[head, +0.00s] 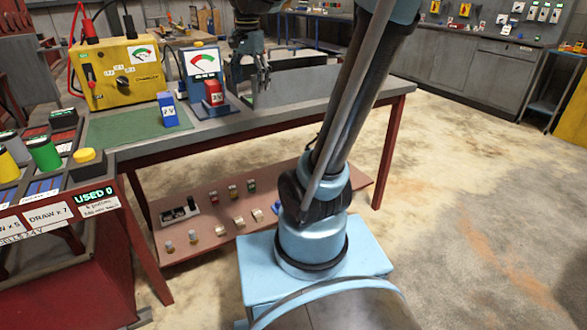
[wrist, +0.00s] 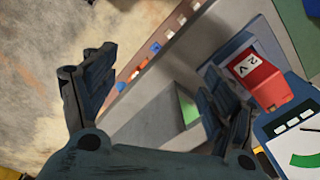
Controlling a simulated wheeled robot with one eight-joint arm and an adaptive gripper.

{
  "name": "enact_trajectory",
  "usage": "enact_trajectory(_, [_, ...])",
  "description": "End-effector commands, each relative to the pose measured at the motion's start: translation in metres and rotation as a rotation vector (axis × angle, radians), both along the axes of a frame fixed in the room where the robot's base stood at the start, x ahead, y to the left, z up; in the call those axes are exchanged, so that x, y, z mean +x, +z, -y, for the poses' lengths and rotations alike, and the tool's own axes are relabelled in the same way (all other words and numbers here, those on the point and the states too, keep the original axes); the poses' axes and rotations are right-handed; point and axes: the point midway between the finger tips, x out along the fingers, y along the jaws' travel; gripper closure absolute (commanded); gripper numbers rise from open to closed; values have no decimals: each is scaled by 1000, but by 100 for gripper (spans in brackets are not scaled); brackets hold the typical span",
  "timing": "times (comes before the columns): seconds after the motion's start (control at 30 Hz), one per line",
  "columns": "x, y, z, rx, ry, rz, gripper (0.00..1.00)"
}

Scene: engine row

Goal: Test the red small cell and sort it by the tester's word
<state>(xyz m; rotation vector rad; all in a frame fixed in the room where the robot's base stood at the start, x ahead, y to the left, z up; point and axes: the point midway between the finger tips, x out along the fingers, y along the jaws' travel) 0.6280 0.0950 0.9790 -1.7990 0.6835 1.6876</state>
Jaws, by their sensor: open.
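The red small cell (head: 213,92), marked 2V, stands on the blue tester (head: 203,60) at the back of the bench. The tester has a dial with red and green bands; I cannot read its needle or any word. My gripper (head: 262,82) is open and empty, just right of the cell and apart from it, over a grey bin (head: 300,88). In the wrist view, the red cell (wrist: 258,80) sits outside my gripper (wrist: 153,72), beyond the right finger. Part of the tester's dial face (wrist: 300,148) shows at the lower right there.
A blue cell (head: 168,110) stands on a green mat (head: 125,125). A yellow charger (head: 118,72) with cables stands behind it. Coloured cells and a yellow button (head: 88,160) occupy the left bench. The lower shelf (head: 225,215) holds small parts. Open floor lies right.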

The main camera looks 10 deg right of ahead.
Motion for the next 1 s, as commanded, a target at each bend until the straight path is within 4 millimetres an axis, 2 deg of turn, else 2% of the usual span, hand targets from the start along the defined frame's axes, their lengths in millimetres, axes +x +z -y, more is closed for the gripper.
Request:
enact_trajectory(0.03, [-15, -11, 11, -2, 41, 9, 22])
enact_trajectory(0.3, [-88, -77, 55, -32, 321, 57, 22])
enact_trajectory(0.6, [-162, -164, 86, -87, 624, 102, 22])
enact_trajectory(0.8, [-189, -205, 95, -117, 760, 120, 22])
enact_trajectory(1.0, [-196, -217, 95, -127, 803, 124, 22])
